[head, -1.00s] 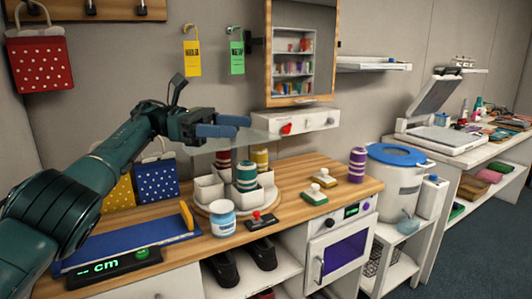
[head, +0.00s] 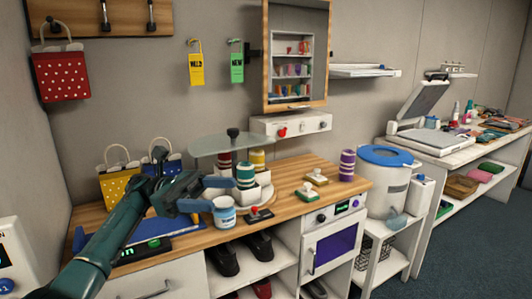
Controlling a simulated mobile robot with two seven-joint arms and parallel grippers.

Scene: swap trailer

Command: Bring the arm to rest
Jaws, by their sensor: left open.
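My left arm is dark teal and comes in from the lower left of the head view. Its gripper (head: 218,192) has blue fingers and is open, with nothing between them. It is in front of the wooden counter, and in the picture its fingertips lie beside the white jar with a blue label (head: 224,211). I cannot tell whether they touch it. The arm and gripper hide part of the blue board (head: 150,233) and the green-lit display (head: 150,245). My right gripper is not in view.
On the wooden counter (head: 290,207) stand a carousel with striped cups (head: 245,175) under a glass disc (head: 232,145), a red-knobbed device (head: 256,213), two stampers and a purple striped cup (head: 347,164). A yellow bag (head: 115,189) stands behind the arm. A blue-lidded bin (head: 388,185) is right.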

